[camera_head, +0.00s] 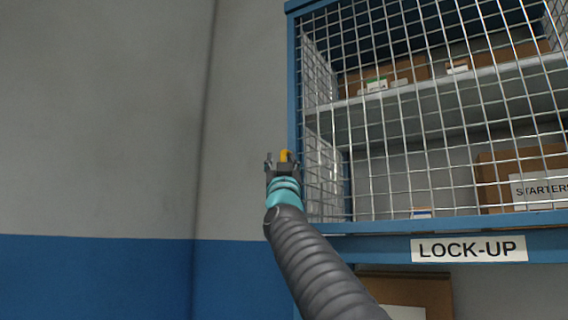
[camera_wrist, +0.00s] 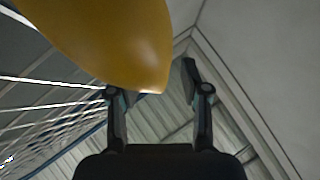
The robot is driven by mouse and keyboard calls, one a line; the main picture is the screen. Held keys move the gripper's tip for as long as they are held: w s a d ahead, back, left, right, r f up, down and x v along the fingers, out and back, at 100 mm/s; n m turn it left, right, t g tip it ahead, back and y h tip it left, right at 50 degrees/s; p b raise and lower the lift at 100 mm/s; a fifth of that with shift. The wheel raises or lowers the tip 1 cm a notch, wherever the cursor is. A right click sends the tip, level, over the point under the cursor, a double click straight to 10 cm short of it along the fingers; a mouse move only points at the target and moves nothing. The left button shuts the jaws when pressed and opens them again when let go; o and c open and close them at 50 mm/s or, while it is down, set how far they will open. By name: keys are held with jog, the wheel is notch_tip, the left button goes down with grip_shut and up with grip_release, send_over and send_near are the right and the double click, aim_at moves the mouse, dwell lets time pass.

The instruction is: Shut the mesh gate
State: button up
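The mesh gate (camera_head: 430,120), a silver wire grid in a blue frame, spans the front of a blue cage cupboard at the right of the head view. I cannot tell whether it is fully shut. A yellow piece, perhaps its handle (camera_head: 286,155), shows by the gate's left edge. My gripper (camera_head: 279,160) is at that piece. In the wrist view the yellow piece (camera_wrist: 110,40) looms large at upper left and hides the left fingertip. My gripper's fingers (camera_wrist: 155,88) stand apart, and the right finger is clear of the yellow piece. No firm grip on it shows.
Shelves behind the mesh hold brown boxes (camera_head: 500,170), one labelled STARTERS. A LOCK-UP sign (camera_head: 468,248) is on the blue lower rail, with another box (camera_head: 410,290) below. The grey and blue wall (camera_head: 100,130) at left is bare.

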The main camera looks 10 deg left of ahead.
jog(key=shift+a+f, duration=0.1)
jog(key=shift+f, duration=0.15)
jog(key=shift+f, duration=0.1)
dwell(0.4)
jog(key=v, duration=1.2)
dwell(0.6)
